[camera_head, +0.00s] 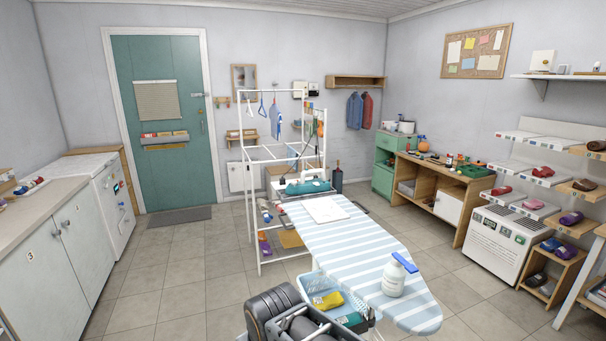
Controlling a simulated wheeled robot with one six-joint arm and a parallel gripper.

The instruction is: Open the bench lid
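No piece is plainly marked as the bench, so I cannot tell for sure which lid is meant. A low box with wood-coloured faces (276,174) stands by the back wall, partly hidden behind the white drying rack (246,190); I cannot make out a lid on it. A white chest-like unit (500,238) with printed text stands on the right, with small trays of items above it. Dark grey parts of my own arm show at the bottom centre. My gripper's fingertips are not visible.
A striped ironing board (335,235) with a white bottle (393,278) stands close in front. White cabinets (65,258) line the left. Tiled floor (165,262) is clear between them, toward the green door (160,105).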

